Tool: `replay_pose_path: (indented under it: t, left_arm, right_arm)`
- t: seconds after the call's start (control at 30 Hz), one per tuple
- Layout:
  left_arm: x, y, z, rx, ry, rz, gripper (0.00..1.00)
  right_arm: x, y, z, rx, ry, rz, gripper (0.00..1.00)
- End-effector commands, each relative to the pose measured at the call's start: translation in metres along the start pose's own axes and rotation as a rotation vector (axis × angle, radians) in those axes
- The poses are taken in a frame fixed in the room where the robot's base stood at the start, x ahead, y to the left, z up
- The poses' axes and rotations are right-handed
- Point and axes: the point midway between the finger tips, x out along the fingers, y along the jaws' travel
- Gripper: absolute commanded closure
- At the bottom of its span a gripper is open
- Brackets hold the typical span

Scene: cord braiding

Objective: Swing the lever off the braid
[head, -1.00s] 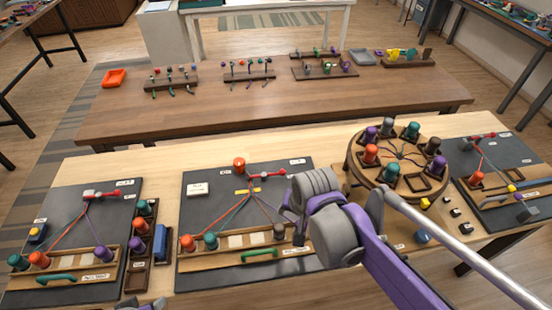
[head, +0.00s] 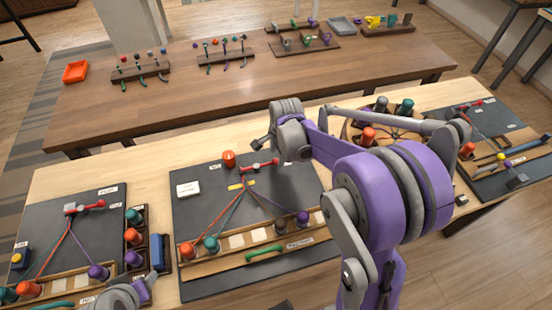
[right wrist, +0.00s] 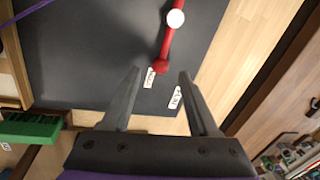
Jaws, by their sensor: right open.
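On the middle dark board (head: 200,225), a red lever (head: 262,165) lies to the right of a pale clamp at the top of the braid, where several coloured cords (head: 243,195) meet. My right gripper (head: 260,144) is just above and behind the lever. In the right wrist view the red lever (right wrist: 167,42) ends in a round knob between the fingertips of my open gripper (right wrist: 159,72); it does not look gripped. A white ball-like part is farther up the lever. My left gripper (head: 130,294) is at the bottom left edge, its jaws unclear.
An orange-red weighted bobbin (head: 229,158) stands just left of my right gripper. A green handle (head: 265,252) and a wooden bobbin rack (head: 255,238) lie along the board's front. A left board (head: 95,220) and a round stand (head: 350,135) flank it.

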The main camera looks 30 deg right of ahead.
Motion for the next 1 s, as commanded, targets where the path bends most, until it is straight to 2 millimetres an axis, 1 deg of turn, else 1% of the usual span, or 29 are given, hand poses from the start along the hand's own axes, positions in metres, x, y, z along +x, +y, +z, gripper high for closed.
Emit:
replay_pose_path:
  t: [0.03, 0.2, 0.33, 0.57, 0.6, 0.67, 0.7, 0.77, 0.9, 0.93, 1.0]
  left_arm:
    - [0.001, 0.0, 0.001, 0.0, -0.001, 0.0, 0.39]
    - [0.002, 0.0, 0.002, 0.0, -0.002, 0.0, 0.39]
    - [0.002, 0.0, 0.002, 0.0, -0.002, 0.0, 0.39]
    - [0.002, 0.0, 0.002, 0.0, -0.002, 0.0, 0.39]
    - [0.002, 0.0, 0.002, 0.0, -0.002, 0.0, 0.39]
    - [0.002, 0.0, 0.002, 0.0, -0.002, 0.0, 0.39]
    - [0.002, 0.0, 0.002, 0.0, -0.002, 0.0, 0.39]
    - [0.002, 0.0, 0.002, 0.0, -0.002, 0.0, 0.39]
    - [0.002, 0.0, 0.002, 0.0, -0.002, 0.0, 0.39]
    - [0.002, 0.0, 0.002, 0.0, -0.002, 0.0, 0.39]
    - [0.002, 0.0, 0.002, 0.0, -0.002, 0.0, 0.39]
  right_arm:
    - [0.009, 0.0, 0.0, -0.001, 0.0, 0.0, 0.4]
    - [0.028, 0.0, 0.0, -0.001, 0.0, 0.0, 0.4]
    - [0.033, 0.0, 0.0, -0.001, 0.0, 0.0, 0.4]
    - [0.033, 0.0, 0.0, -0.001, 0.0, 0.0, 0.4]
    - [0.033, 0.0, 0.0, -0.001, 0.0, 0.0, 0.43]
    - [0.033, 0.0, 0.0, -0.001, 0.0, 0.0, 0.54]
    - [0.033, 0.0, 0.0, -0.001, 0.0, 0.0, 0.61]
    - [0.033, 0.0, 0.0, -0.001, 0.0, 0.0, 0.72]
    - [0.033, 0.0, 0.0, -0.001, 0.0, 0.0, 0.97]
    - [0.033, 0.0, 0.0, -0.001, 0.0, 0.0, 1.0]
    - [0.033, 0.0, 0.0, -0.001, 0.0, 0.0, 1.0]
